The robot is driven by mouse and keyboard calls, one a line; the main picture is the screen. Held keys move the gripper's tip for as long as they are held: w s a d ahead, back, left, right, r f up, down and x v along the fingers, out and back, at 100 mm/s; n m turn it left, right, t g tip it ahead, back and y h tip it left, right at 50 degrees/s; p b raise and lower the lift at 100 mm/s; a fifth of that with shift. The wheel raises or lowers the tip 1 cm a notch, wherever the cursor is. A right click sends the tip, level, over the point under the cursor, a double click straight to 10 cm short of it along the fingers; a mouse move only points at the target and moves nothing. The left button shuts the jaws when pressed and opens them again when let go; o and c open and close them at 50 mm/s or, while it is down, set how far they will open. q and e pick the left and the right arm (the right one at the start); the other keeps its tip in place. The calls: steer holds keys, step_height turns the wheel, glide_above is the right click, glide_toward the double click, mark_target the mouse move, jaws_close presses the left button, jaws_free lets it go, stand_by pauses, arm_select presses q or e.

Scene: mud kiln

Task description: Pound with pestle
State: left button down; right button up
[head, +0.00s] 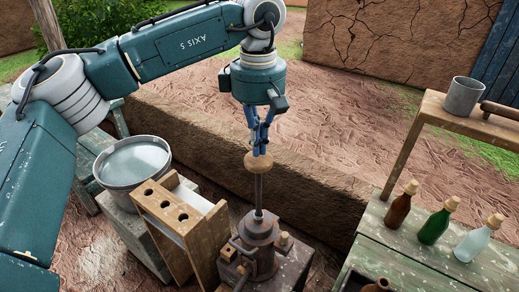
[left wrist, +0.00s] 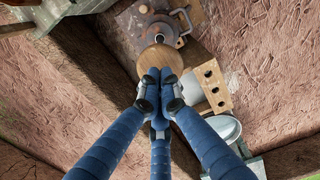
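The pestle has a round wooden knob (head: 258,161) on a thin dark metal rod (head: 258,192). It stands upright, with its rod going down into the top of a brown metal mortar (head: 258,232). My left gripper (head: 260,148) points down from above, its blue fingers drawn together right at the top of the knob. In the left wrist view the fingertips (left wrist: 158,78) meet at the knob's (left wrist: 160,60) near edge and are not around it. Whether they touch it I cannot tell. The rod's lower end is hidden in the mortar. My right gripper is not seen.
Left of the mortar are a wooden rack with holes (head: 180,215) and a metal basin (head: 133,162). At right, several corked bottles (head: 434,224) stand on a greenish bench (head: 400,245). A grey mug (head: 463,96) stands on a raised shelf. A low mud wall (head: 320,185) runs behind.

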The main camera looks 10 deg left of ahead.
mark_target(259, 158)
arm_select(q)
steer(key=shift+r, duration=0.25)
step_height(259, 158, down, 5)
steer(key=b, duration=0.4)
steer(key=shift+f, duration=0.15)
steer(key=shift+r+p, duration=2.05)
steer(key=shift+r, duration=0.7)
step_height(259, 158, up, 5)
steer(key=p, duration=0.3)
steer(key=shift+p, duration=0.4)
